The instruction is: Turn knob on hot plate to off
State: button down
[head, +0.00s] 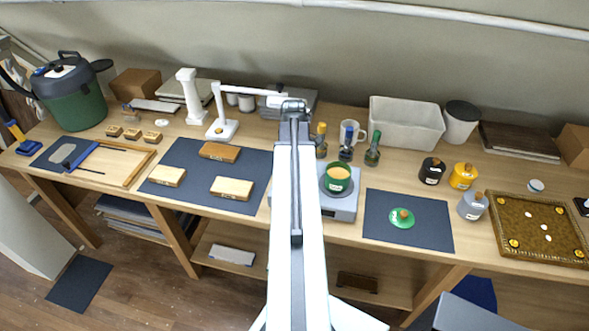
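The hot plate (343,210) is a light grey flat box near the front edge of the table, just right of the picture's middle. A green pot (337,179) with yellowish contents stands on it. My white arm runs up the picture across the left part of the hot plate. I cannot see the knob; the arm may cover it. My gripper is not visible; only arm links and a joint near the back of the table show.
Bottles (373,149) and a white mug (352,133) stand behind the hot plate. A dark mat (430,232) with a green lidded item (401,218) lies right. Left are wooden blocks (232,188) on another dark mat (185,155) and a white lamp (222,129).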

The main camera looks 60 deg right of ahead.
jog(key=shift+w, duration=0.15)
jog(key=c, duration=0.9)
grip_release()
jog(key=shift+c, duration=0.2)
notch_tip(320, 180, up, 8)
jog(key=p, duration=0.8)
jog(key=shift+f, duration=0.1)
